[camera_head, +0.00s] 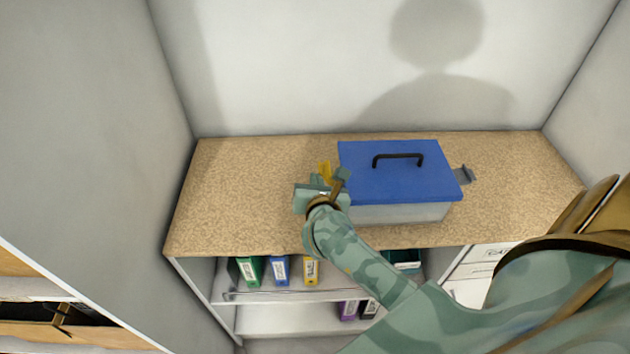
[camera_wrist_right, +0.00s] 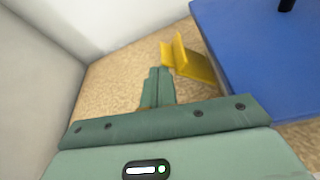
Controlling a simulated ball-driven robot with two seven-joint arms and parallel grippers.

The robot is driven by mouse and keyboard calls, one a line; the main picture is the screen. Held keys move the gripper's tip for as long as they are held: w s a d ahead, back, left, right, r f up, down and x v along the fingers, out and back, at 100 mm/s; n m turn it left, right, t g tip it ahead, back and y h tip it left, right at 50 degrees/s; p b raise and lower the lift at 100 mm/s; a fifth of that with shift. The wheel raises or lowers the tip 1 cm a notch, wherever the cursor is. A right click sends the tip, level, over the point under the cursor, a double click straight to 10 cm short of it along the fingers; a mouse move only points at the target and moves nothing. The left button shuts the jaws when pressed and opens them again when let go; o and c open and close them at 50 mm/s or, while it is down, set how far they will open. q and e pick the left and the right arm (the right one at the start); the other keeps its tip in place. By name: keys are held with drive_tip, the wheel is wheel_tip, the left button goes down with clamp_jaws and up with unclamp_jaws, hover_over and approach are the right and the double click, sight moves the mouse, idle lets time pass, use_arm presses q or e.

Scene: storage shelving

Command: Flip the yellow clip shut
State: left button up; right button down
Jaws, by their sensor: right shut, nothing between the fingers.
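The yellow clip (camera_head: 325,172) is on the left side of a box with a blue lid (camera_head: 365,185) and a black handle. In the right wrist view the yellow clip (camera_wrist_right: 186,58) stands out from the box's side, beside the blue lid (camera_wrist_right: 255,60), tilted away from it. My right gripper (camera_head: 333,182) is at the box's left side, close to the clip. In the right wrist view its fingers (camera_wrist_right: 158,85) are together and empty, just left of the clip; I cannot tell whether they touch it. My left gripper is not in view.
A grey clip (camera_head: 464,175) sticks out on the box's right side. The box stands on a speckled countertop (camera_head: 245,190), clear to its left and right. Walls rise behind and at both sides. Binders (camera_head: 280,270) stand on the shelf below.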

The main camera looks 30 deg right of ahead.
idle(0.3)
drive_tip(key=shift+r+p, duration=0.75)
drive_tip(key=shift+r, duration=0.05)
drive_tip(key=shift+f, duration=0.1)
drive_tip(key=s+a+b, duration=0.2)
drive_tip(key=s+a, duration=0.3)
drive_tip(key=s, duration=0.3)
drive_tip(key=shift+a, duration=0.2)
drive_tip(key=shift+w+f, duration=0.1)
